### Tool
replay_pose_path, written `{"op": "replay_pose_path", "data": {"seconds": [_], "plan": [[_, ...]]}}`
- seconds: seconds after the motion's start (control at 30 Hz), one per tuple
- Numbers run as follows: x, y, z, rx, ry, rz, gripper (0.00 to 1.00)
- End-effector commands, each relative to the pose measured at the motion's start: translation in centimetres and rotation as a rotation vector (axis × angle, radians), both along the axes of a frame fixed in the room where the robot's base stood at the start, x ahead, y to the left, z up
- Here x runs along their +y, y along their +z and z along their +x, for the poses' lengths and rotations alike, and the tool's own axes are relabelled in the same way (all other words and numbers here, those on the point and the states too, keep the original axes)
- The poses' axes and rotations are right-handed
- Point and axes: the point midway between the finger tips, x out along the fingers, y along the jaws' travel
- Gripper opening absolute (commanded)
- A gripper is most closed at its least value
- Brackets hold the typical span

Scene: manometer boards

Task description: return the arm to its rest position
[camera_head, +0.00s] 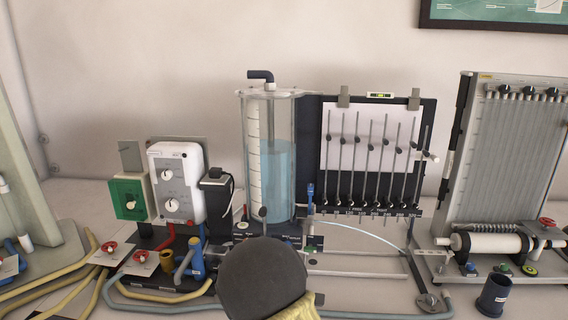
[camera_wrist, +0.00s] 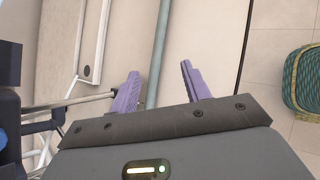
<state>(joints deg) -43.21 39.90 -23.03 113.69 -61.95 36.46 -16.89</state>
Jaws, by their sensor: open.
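My gripper (camera_wrist: 158,92) shows in the wrist view with its two purple fingers apart and nothing between them. A grey-green hose (camera_wrist: 157,60) passes behind the gap between the fingers; I cannot tell how far below them it lies. In the head view a rounded dark part of my arm rises from the bottom edge in front of the bench and hides a piece of it. My fingers are not visible in the head view.
A clear water cylinder (camera_head: 270,160) and a manometer board (camera_head: 370,150) stand behind my arm. A white control box (camera_head: 176,182) is at left, a tube board (camera_head: 515,150) at right. A dark cup (camera_head: 494,293) stands front right. A green basket (camera_wrist: 305,80) sits on the floor.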

Motion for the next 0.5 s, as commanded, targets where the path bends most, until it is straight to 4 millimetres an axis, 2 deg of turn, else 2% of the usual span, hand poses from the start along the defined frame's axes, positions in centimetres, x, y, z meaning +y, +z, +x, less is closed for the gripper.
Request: {"op": "replay_pose_path", "data": {"seconds": [0.03, 0.2, 0.5], "plan": [[-1.8, 0.7, -1.6, -0.004, -0.111, 0.096, 0.47], [-5.1, 2.1, -7.2, -0.036, -0.47, 0.394, 0.47], [-7.3, 6.3, -15.8, -0.189, -1.083, 0.84, 0.47]]}}
